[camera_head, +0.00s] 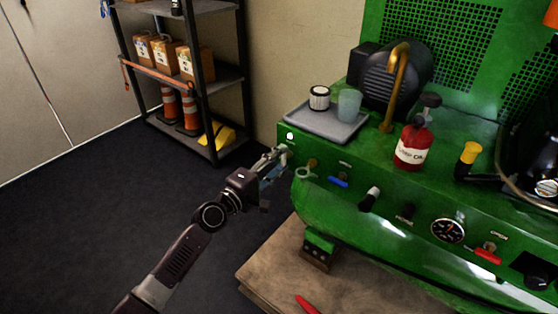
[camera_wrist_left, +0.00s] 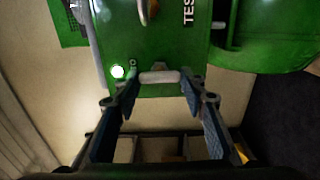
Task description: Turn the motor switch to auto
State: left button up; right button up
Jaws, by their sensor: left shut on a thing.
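The green machine (camera_head: 345,225) fills the right of the head view. My left gripper (camera_head: 284,154) reaches its left front corner. In the left wrist view my left gripper (camera_wrist_left: 160,82) has its two fingers on either side of a short pale grey switch handle (camera_wrist_left: 160,77) and is shut on it. The handle lies crosswise between the fingertips, against the green panel. A lit white lamp (camera_wrist_left: 118,71) sits beside it; this lamp also shows in the head view (camera_head: 290,136). I cannot read the switch's markings or setting. My right gripper is not in view.
Along the machine's front are a blue lever (camera_head: 338,181), a black knob (camera_head: 369,199), a gauge (camera_head: 447,231) and a red lever (camera_head: 488,256). A grey tray (camera_head: 318,128) and red oil bottle (camera_head: 413,146) stand on top. A shelf (camera_head: 209,89) stands behind; floor left is clear.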

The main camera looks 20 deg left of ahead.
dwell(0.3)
pick_arm(q)
jog(key=o, duration=0.9)
jog(key=shift+s+a, duration=0.1)
jog(key=v, duration=1.2)
